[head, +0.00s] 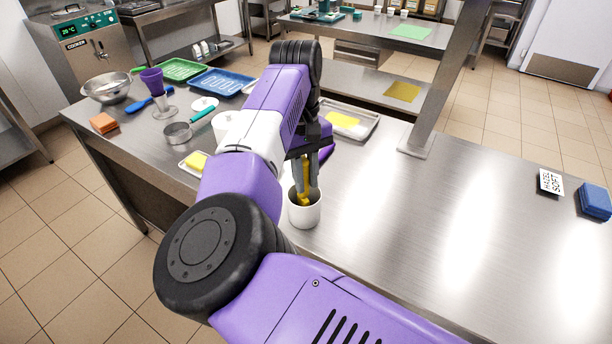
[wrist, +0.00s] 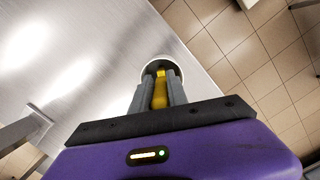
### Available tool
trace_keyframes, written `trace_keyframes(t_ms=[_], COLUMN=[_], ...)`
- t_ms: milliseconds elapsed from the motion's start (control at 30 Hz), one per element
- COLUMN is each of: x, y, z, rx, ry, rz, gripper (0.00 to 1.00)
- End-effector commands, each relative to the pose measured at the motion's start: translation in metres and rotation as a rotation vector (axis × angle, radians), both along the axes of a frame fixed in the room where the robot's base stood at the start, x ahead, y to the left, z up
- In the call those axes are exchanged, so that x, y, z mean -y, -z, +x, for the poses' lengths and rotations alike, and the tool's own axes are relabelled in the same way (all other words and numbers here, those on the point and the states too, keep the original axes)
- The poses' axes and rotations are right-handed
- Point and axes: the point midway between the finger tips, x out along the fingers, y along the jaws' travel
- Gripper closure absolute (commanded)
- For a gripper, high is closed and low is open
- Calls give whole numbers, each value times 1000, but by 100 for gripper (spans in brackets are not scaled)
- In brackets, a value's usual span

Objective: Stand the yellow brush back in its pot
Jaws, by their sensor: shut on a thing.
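The yellow brush (head: 307,185) is upright, with its lower end inside the mouth of the white pot (head: 304,215). The pot stands on the steel counter near its front edge. My gripper (head: 306,186) points down over the pot and is shut on the brush. In the wrist view, the yellow brush (wrist: 160,92) lies between the two grey fingers (wrist: 159,88), and the pot's white rim (wrist: 148,72) shows beyond them. The pot hides the brush's bottom end, so I cannot tell whether it touches the pot's floor.
A small tray with a yellow block (head: 196,162) lies left of the pot, behind my arm. A metal tray with a yellow piece (head: 343,119) lies behind. A steel post (head: 432,90) rises from the counter.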

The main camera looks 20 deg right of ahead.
Motion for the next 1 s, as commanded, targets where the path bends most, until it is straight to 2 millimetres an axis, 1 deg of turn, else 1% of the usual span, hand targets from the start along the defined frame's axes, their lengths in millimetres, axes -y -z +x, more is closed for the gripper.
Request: trace_keyframes(t_ms=[233, 267, 300, 367, 667, 800, 867, 1000], x=[0, 0, 0, 0, 0, 0, -1, -1], y=[3, 3, 2, 2, 2, -4, -11, -36], z=[0, 0, 0, 0, 0, 1, 2, 6], rx=[0, 0, 0, 0, 0, 1, 3, 5], ry=[0, 0, 0, 0, 0, 0, 0, -1], rz=[0, 0, 0, 0, 0, 1, 2, 2], gripper=[100, 79, 71, 59, 59, 59, 59, 59])
